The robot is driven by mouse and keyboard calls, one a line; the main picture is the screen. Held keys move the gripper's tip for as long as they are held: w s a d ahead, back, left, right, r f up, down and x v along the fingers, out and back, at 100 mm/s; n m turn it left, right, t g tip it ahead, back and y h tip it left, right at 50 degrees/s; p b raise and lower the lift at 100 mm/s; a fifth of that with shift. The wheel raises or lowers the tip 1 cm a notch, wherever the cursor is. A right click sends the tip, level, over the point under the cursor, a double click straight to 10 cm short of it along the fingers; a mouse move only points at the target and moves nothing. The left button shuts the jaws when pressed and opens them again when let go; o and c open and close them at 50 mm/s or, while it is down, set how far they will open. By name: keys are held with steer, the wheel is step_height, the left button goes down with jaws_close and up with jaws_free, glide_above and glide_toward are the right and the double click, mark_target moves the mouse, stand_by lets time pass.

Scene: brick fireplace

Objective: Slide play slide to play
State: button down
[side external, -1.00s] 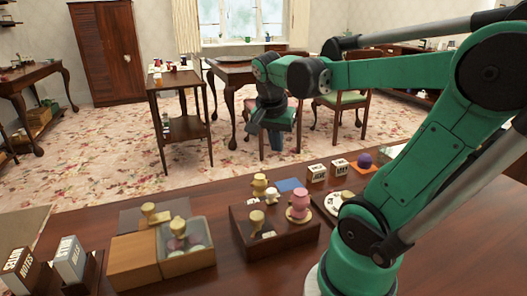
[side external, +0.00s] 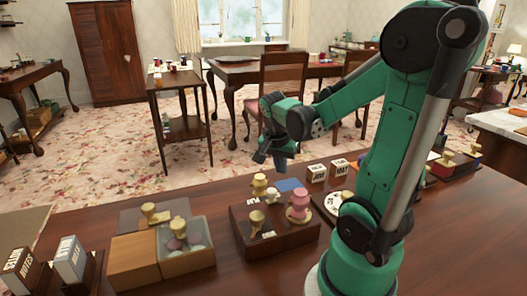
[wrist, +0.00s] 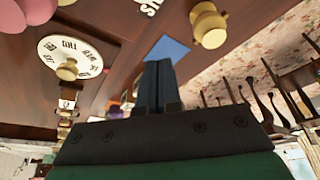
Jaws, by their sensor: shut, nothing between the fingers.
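My gripper (side external: 271,162) is shut and empty, pointing down above the far edge of the dark wooden table (side external: 365,270). In the wrist view my closed fingers (wrist: 157,68) overlap the near end of a blue flat piece (wrist: 167,49), which lies on the table; I see no contact. In the side view this blue piece (side external: 290,184) is below and right of my gripper. Two lettered blocks (side external: 317,173) (side external: 339,167) stand to its right. No part is clearly readable as the play slide, so I cannot tell which it is.
A dark box (side external: 270,239) bears yellow and pink knobbed pieces. A round lettered dial (side external: 331,206) is beside it; it also shows in the wrist view (wrist: 58,50). Bare table lies in front.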

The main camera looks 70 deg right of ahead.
mark_target(271, 196)
steer(key=shift+x, duration=1.1)
steer(key=a, duration=0.2)
steer(key=shift+a+f, duration=0.1)
steer(key=shift+a, duration=0.85)
